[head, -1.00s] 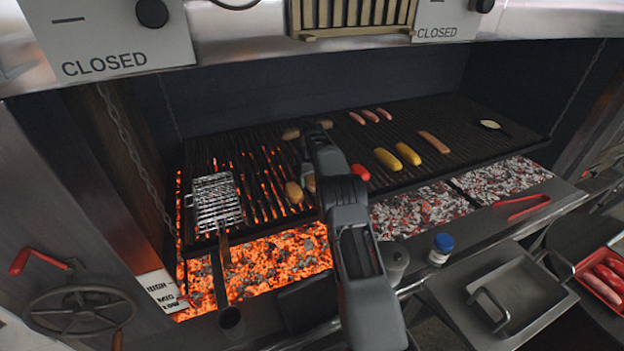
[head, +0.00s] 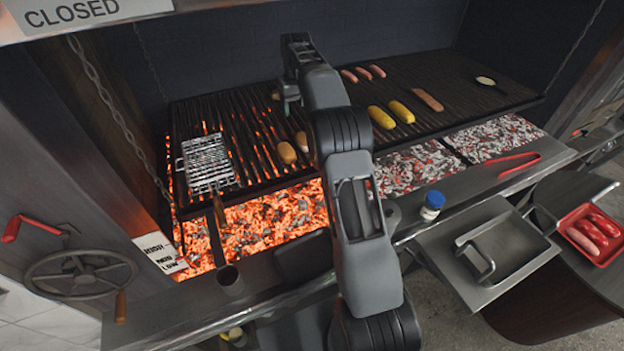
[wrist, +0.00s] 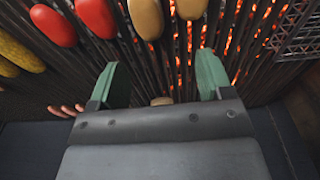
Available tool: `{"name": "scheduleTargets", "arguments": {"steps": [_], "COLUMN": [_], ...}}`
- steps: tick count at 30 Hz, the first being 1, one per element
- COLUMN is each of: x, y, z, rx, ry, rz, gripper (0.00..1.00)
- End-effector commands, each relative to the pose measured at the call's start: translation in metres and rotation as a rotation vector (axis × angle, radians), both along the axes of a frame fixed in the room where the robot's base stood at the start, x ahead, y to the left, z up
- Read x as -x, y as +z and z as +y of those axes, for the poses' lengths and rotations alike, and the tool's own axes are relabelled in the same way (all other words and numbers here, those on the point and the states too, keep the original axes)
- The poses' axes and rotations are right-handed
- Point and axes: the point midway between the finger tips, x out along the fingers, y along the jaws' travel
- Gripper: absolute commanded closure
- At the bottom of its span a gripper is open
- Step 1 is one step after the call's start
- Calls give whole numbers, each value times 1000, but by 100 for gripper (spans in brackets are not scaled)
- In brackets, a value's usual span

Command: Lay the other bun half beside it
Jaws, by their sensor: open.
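Two tan, rounded oval pieces lie side by side over the glowing left part of the grill, one tan oval (head: 286,152) and another (head: 302,141) partly beside my arm. They also show at the top of the wrist view (wrist: 146,17). I cannot tell whether they are bun halves or potatoes. My gripper (wrist: 158,60) is open, low over the back of the grate. A small tan piece (wrist: 162,101) shows between its green fingers, mostly hidden by the gripper body; I cannot tell whether it is touched. The gripper is partly hidden behind my wrist in the head view.
A wire grill basket (head: 207,165) lies at the left. Corn cobs (head: 381,117), sausages (head: 363,73) and a brown piece (head: 427,100) lie to the right. Red pieces (wrist: 95,15) show in the wrist view. A hanging chain (head: 105,105) is at the left. The right grate has free room.

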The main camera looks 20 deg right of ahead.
Motion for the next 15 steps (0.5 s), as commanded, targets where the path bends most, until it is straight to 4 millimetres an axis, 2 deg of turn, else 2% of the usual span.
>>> {"name": "scheduleTargets", "arguments": {"steps": [1,5,6,10,15], "x": [16,65,83,146,230], "y": [26,66,76,94,88], "z": [12,36,44,65,87], "rx": [4,10,11,12,6], "ry": [4,4,3,2,2], "rz": [-30,-98,-119,-187,-269], "gripper": [27,27,27,27,27]}}
